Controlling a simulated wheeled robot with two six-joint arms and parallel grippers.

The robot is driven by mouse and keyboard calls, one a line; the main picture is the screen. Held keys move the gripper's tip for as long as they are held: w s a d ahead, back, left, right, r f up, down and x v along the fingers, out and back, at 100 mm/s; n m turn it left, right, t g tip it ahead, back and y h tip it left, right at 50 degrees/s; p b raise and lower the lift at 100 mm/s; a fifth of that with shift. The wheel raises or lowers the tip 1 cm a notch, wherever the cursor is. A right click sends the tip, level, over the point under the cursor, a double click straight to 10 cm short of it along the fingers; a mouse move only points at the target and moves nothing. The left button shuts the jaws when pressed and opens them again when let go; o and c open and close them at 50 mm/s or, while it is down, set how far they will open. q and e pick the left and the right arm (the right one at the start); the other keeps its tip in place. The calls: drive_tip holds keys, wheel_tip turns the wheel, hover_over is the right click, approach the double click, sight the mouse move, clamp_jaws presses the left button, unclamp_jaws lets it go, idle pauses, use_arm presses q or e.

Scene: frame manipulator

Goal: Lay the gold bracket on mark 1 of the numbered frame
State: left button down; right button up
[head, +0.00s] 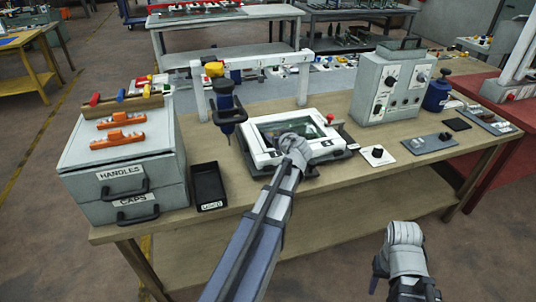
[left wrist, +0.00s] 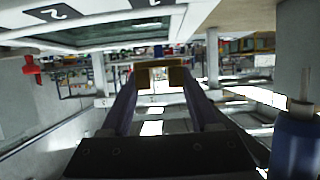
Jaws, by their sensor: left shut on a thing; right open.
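The numbered frame (head: 262,160) is a white tilted frame with a dark glassy middle, on the workbench. In the left wrist view its white border (left wrist: 95,32) runs across the top, with the marks 2 and 1 on it. My left gripper (head: 303,138) is over the frame, and its wrist hides the fingers in the head view. In the left wrist view the left gripper (left wrist: 160,80) is shut on the gold bracket (left wrist: 160,64), held at the fingertips close to the border. My right gripper (head: 404,232) is open, in front of the bench; its fingers are hard to see.
A blue and black screwdriver (head: 228,112) hangs left of the frame from a white gantry (head: 250,63). A black tray (head: 208,185) and a drawer cabinet (head: 125,165) stand further left. A grey control box (head: 392,88) is at the right. A red knob (left wrist: 32,68) stands by the frame.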

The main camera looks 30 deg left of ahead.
use_arm(q)
wheel_tip(320, 180, up, 4)
drive_tip(key=p, duration=0.4)
hover_over(276, 154)
drive_tip(key=shift+s+r, duration=0.1)
drive_tip(key=shift+r, duration=0.1)
wheel_tip(276, 154, down, 7)
drive_tip(key=b, duration=0.7)
drive_tip(key=shift+r, duration=0.15)
wheel_tip(276, 154, down, 4)
drive_tip(key=b, duration=0.3)
drive_tip(key=shift+r+b, duration=0.15)
drive_tip(key=shift+b, duration=0.25)
